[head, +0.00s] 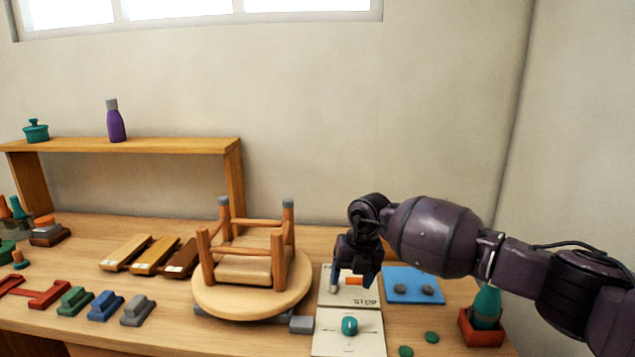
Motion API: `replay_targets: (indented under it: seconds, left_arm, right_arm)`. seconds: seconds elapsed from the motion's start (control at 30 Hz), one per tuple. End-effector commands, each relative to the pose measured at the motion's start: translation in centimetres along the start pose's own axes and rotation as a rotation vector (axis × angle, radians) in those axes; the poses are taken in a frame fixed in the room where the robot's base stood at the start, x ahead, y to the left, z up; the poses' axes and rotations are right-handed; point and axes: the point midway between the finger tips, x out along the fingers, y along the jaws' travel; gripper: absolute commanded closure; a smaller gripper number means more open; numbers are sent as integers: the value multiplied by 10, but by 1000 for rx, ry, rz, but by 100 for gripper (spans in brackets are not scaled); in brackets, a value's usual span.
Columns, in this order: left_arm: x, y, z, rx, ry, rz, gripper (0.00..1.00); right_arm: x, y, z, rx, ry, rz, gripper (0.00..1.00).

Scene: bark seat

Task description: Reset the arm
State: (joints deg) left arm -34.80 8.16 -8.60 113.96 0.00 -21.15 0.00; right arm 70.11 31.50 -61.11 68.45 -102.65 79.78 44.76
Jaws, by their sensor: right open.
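My right arm comes in from the right side of the head view. Its right gripper (352,285) points down over the upper part of a pale card (346,344). The gripper is open. An orange piece (354,280) shows at the fingers, and I cannot tell whether it lies between them or behind them. An upside-down wooden stool (252,298) rests just left of the gripper, legs up, apart from it. My left gripper is not in the view.
A teal knob (349,326) sits on the card. A blue mat (404,280) with two grey discs lies right of the gripper. A red box (481,329) holds a teal bottle (487,303). Wood samples (154,256) and coloured blocks (106,305) lie left. A wooden shelf (120,146) stands behind.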

Motion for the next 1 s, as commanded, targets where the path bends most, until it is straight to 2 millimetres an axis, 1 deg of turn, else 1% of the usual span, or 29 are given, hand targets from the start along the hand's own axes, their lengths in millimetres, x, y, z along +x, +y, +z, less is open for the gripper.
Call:
replay_targets:
  seconds: [0.07,0.17,0.2,0.27,0.3,0.4,0.5,0.53,0.57,0.63,0.7,0.77,0.87,0.97,1.0]
  left_arm:
    - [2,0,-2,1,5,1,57]
    - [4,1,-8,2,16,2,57]
    - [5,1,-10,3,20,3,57]
    - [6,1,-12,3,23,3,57]
    - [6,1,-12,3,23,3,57]
    - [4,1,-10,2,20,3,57]
    - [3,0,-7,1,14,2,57]
    - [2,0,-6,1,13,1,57]
    - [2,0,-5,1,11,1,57]
    - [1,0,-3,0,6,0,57]
    - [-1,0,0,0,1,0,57]
    - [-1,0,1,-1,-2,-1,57]
    - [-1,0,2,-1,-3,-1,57]
    - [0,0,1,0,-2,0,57]
    - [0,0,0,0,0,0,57]
  right_arm:
    - [-1,22,-1,-51,-20,107,35]
    - [-16,58,-1,-114,-62,284,35]
    - [-25,77,-2,-139,-83,369,35]
    - [-44,106,-5,-172,-118,507,35]
    - [-56,125,-8,-186,-139,607,35]
    - [-82,164,-21,-180,-182,865,35]
    - [-105,187,-32,-109,-219,1118,35]
    - [-112,190,-35,-73,-230,1192,35]
    - [-118,193,-37,-33,-240,1263,35]
    - [-129,190,-40,88,-263,1417,35]
    - [-135,181,-41,221,-281,1537,35]
    - [-136,169,-40,342,-295,1618,35]
    - [-130,143,-39,551,-309,1716,35]
    - [-117,113,-39,767,-314,1778,35]
    - [-110,100,-40,851,-316,1794,35]
